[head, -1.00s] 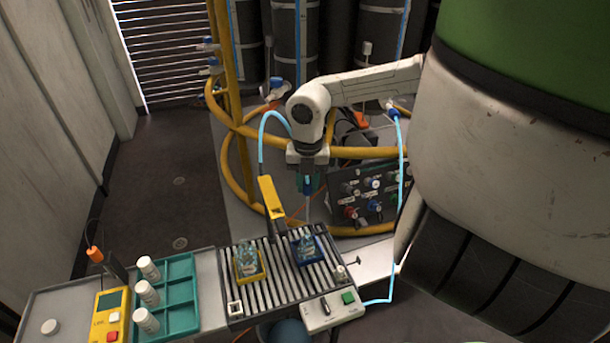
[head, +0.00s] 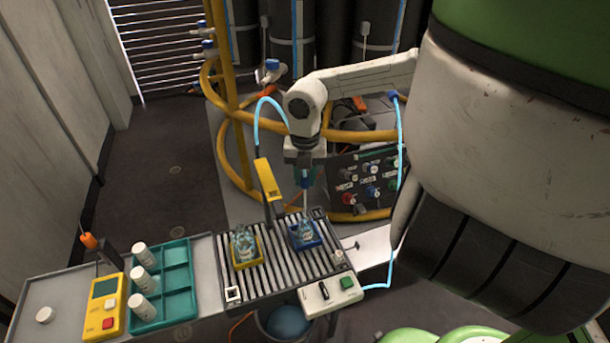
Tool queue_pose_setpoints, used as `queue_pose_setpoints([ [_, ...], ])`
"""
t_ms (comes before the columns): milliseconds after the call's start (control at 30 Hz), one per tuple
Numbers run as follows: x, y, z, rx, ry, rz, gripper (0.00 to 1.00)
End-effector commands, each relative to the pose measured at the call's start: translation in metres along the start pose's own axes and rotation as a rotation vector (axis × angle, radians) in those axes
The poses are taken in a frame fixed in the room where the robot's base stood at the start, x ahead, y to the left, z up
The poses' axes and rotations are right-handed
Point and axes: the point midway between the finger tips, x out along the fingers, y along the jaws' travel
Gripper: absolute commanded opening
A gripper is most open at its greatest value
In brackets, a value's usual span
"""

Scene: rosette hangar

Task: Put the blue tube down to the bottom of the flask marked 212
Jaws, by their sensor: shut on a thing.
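My gripper (head: 304,180) is shut on a blue piece with a thin pale tube (head: 306,202) pointing down below it, which I take for the blue tube. The tube hangs about upright over the clear flask (head: 304,232) in the blue tray (head: 317,244). Its lower end is at or close to this flask's mouth; I cannot tell whether it is inside. A second clear flask (head: 243,241) stands in the yellow tray (head: 257,261) to the left. Both flasks have pale labels, too small to read.
Both trays stand on a slatted rack (head: 282,276). A yellow-headed post (head: 267,180) rises close left of my gripper, with a light-blue hose (head: 263,106) looping above. A white control box (head: 331,293) is in front. A teal rack (head: 178,278) with white bottles lies left.

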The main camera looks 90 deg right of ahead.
Motion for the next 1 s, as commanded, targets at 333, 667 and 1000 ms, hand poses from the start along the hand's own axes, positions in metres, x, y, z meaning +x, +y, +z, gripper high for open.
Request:
queue_pose_setpoints([
  [333, 0.0, 0.0, 0.0, 0.0, 0.0, 0.0, 0.03],
  [667, 0.007, 0.0, 0.0, 0.0, 0.0, 0.0, 0.03],
  [1000, 0.019, 0.0, 0.0, 0.0, 0.0, 0.001, 0.03],
])
